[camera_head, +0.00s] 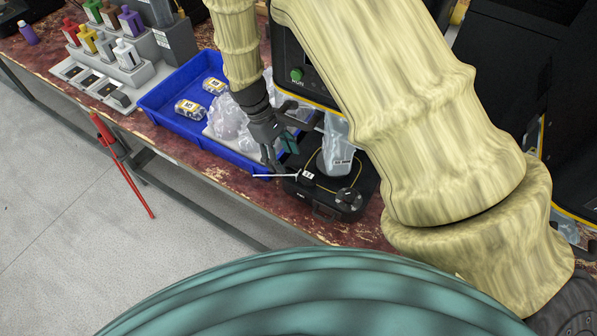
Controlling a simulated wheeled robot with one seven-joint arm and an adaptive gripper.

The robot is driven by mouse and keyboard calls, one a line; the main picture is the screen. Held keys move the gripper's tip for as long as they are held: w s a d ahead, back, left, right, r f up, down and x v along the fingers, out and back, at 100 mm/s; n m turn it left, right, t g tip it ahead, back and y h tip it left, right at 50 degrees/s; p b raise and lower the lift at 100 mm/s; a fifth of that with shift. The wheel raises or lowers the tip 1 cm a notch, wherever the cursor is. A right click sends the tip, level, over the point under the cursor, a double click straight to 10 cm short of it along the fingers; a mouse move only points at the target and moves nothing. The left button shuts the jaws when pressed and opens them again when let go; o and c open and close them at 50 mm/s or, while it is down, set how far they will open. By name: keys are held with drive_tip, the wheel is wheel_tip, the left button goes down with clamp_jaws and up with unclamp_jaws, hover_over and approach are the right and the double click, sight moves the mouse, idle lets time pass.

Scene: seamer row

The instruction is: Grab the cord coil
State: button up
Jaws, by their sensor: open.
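I cannot make out the cord coil for certain. Two small clear packs with yellow-and-dark bands, one nearer (190,109) and one farther (214,86), lie in the blue tray (160,122). A dark round piece (349,199) sits on a low black box (325,213) at the table's front edge. My gripper (280,157) is open and points down over the tray's right end, beside the black box. Nothing shows between its fingers. My arm hides part of the table behind it.
Crumpled clear bags (229,122) fill the tray's right part. A clear bag (337,146) stands above the black box. A thin white rod (275,176) sticks out left. A stepped grey rack (125,75) holds coloured bottles. A red bar (124,167) leans below the table edge.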

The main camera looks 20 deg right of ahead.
drive_tip(key=shift+p+x, duration=0.35)
drive_tip(key=shift+x, duration=1.15)
drive_tip(key=shift+a, duration=0.2)
drive_tip(key=c, duration=1.2)
